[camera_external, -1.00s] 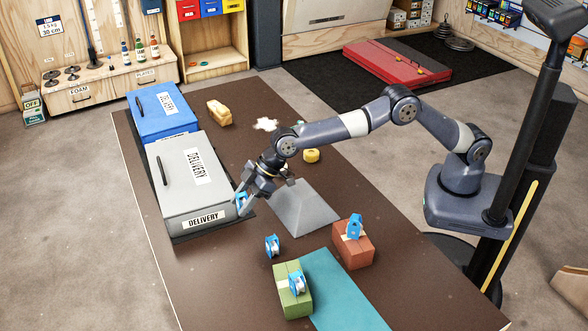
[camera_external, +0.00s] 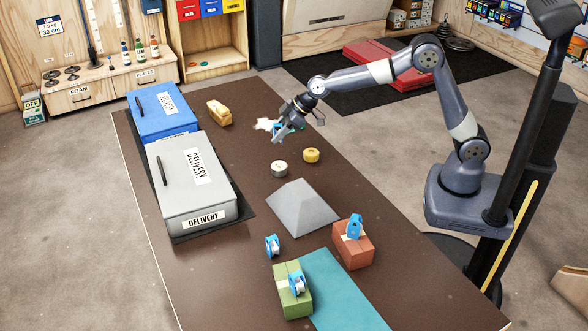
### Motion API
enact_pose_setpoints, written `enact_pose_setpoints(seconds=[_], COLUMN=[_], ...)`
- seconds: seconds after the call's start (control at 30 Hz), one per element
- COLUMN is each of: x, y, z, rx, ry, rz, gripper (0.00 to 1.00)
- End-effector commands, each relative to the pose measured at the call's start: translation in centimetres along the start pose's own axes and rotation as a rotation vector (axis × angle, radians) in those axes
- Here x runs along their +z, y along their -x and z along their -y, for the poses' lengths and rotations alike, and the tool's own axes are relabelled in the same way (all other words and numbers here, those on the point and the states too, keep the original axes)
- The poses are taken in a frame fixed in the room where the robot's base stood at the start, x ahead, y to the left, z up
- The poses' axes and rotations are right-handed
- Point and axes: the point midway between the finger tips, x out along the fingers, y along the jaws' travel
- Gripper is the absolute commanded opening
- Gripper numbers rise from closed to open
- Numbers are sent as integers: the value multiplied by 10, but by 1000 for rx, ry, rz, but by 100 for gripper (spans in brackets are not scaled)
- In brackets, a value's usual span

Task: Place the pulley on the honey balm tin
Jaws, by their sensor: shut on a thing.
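My gripper (camera_external: 282,134) is shut on a small blue pulley (camera_external: 277,128), held in the air over the far part of the brown table. The pulley is partly hidden by the fingers. A small round yellow tin (camera_external: 311,155), which looks like the honey balm tin, stands on the table to the right of and nearer than my gripper. A round tin with a pale top (camera_external: 279,168) stands to its left, below my gripper in the picture. The tins' labels are too small to read.
A grey pyramid (camera_external: 296,210) stands nearer. Other blue pulleys are on the table (camera_external: 272,246), on a green block (camera_external: 297,284) and on a red block (camera_external: 354,226). Grey (camera_external: 190,215) and blue (camera_external: 165,125) delivery boxes line the left. A yellow block (camera_external: 219,112) lies behind.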

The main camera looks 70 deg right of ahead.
Motion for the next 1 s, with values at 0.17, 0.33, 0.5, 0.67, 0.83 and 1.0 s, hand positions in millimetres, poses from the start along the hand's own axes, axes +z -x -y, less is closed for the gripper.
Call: enact_pose_setpoints(seconds=[0.17, 0.33, 0.5, 0.67, 0.83, 1.0], x=[24, 39, 47, 63, 66, 67], y=[-23, -41, -50, -68, -72, -73], z=[-2, -2, -2, -2, -2, -2], rx=[2, 2, 2, 2, 4, 4], ry=[-4, -3, -3, -3, -1, -2], rz=[5, 3, 2, 4, 0, 1], gripper=[17, 17, 16, 16, 16, 16])
